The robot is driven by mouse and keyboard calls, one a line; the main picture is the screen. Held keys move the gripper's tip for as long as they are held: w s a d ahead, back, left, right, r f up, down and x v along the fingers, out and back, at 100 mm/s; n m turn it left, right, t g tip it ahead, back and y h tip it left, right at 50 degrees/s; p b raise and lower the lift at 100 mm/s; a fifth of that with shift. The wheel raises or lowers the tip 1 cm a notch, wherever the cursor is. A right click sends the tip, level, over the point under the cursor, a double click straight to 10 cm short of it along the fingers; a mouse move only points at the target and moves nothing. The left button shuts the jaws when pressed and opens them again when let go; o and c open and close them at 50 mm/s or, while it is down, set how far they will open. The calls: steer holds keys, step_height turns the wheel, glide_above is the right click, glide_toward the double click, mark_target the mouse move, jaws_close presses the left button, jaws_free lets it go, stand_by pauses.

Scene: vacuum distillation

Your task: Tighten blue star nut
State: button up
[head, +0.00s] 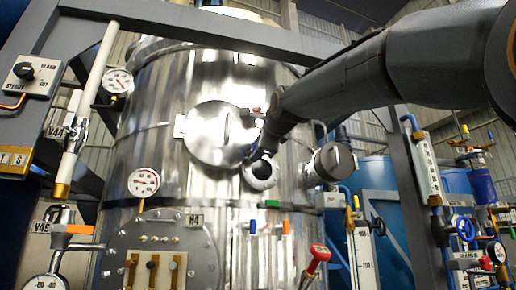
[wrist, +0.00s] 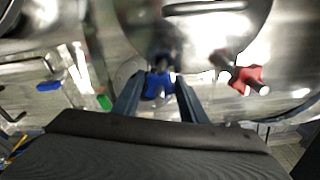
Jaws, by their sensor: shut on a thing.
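The blue star nut (wrist: 157,86) is in the wrist view, at the lower edge of a round metal hatch (wrist: 190,25). My gripper (wrist: 158,78) has one dark finger on each side of the nut and is shut on it. The nut sits on a dark bolt at the hatch rim. In the head view my arm reaches in from the upper right to the hatch (head: 215,140) on the steel vessel. There the wrist hides the nut and the fingers.
A red star nut (wrist: 247,76) sits at the hatch rim, right of my gripper. Blue (wrist: 48,86) and green (wrist: 104,101) valve handles are at left in the wrist view. A pressure gauge (head: 143,182) and a round port (head: 333,161) flank the hatch.

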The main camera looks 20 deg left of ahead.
steer(key=shift+m, duration=0.4)
steer(key=o, duration=1.1)
steer(key=shift+c, duration=0.2)
steer(key=shift+s, duration=0.1)
steer(key=b+v, duration=0.3)
steer(key=v, duration=0.4)
steer(key=shift+s+b, duration=0.3)
steer(key=shift+d, duration=0.1)
